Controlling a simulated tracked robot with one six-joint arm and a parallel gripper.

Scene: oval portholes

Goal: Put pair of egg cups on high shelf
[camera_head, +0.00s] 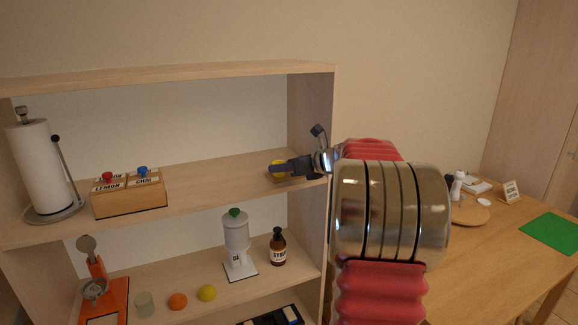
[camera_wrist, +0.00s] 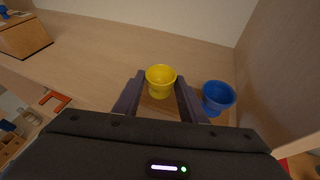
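A yellow egg cup (camera_wrist: 161,82) sits between the two fingers of my gripper (camera_wrist: 161,88) in the wrist view. The fingers run close along both its sides; whether they touch it is unclear. A blue egg cup (camera_wrist: 218,96) stands just right of the right finger, partly hidden by it. The blue egg cup cannot be made out there.
A wooden tea box (camera_head: 130,198) and a paper towel stand (camera_head: 45,170) are at the upper shelf's left; its middle is clear. The shelf's right side panel (camera_head: 312,120) is close to my gripper. Below are a grinder (camera_head: 238,245) and a bottle (camera_head: 278,247).

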